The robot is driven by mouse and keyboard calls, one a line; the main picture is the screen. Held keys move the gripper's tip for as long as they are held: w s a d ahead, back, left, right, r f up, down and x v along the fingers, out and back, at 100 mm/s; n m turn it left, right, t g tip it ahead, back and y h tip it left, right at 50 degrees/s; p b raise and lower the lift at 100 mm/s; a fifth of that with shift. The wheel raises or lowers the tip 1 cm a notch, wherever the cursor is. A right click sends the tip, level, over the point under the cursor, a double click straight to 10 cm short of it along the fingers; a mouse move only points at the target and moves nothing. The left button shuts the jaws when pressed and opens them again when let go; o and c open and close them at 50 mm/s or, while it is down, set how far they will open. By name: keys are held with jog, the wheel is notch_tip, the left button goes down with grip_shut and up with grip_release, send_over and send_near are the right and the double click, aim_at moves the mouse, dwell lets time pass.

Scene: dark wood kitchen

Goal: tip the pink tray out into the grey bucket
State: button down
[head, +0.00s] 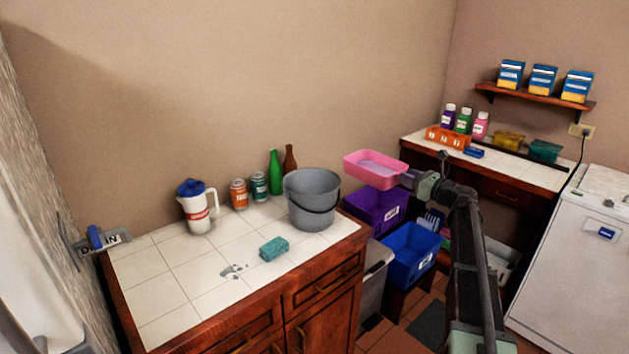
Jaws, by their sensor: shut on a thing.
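The pink tray (375,171) is held in the air to the right of the grey bucket, about level with the bucket's rim. It looks nearly level and has a paler, lilac-tinted area inside; I cannot tell what that is. My gripper (411,179) is shut on the tray's right end. The grey bucket (312,200) stands upright at the right end of the white tiled counter, with its dark handle hanging at the front. The tray and bucket are apart. The bucket's inside is mostly hidden.
A teal sponge (273,248) lies before the bucket on the tiled counter (185,290). A green bottle (275,173), a brown bottle (290,160), cans (239,194) and a white jug (197,207) stand behind or left. Purple (374,209) and blue crates (410,256) sit below the tray.

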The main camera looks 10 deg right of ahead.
jog(key=shift+r, duration=0.1)
jog(key=a+r+n+g+h+p, duration=0.1)
jog(key=a+r+n+p, duration=0.3)
jog(key=p, duration=0.6)
jog(key=shift+s+a+r+g+h, duration=0.25)
jog(key=shift+a+r+g+h, duration=0.2)
jog(key=shift+a+r, duration=0.65)
jog(key=shift+a+r+p, duration=0.15)
jog(key=shift+a+p, duration=0.1)
jog(key=shift+p, duration=0.15)
dwell(0.3)
jog(key=shift+s+a+r+n+h+p, duration=0.1)
jog(key=shift+a+r+n+h+p, duration=0.2)
jog(key=shift+a+r+p, duration=0.25)
jog(key=shift+a+r+n+h+p, duration=0.3)
jog(key=shift+a+p, duration=0.3)
jog(key=shift+p, duration=0.15)
dwell(0.6)
jog(key=shift+a+r+p, duration=0.3)
jog(key=shift+a+p, duration=0.05)
jog(key=shift+p, duration=0.05)
jog(key=shift+s+a+r+n+g+h+p, duration=0.15)
jog(key=shift+a+n+g+h+p, duration=0.25)
jog(key=shift+a+n+p, duration=0.45)
dwell(0.4)
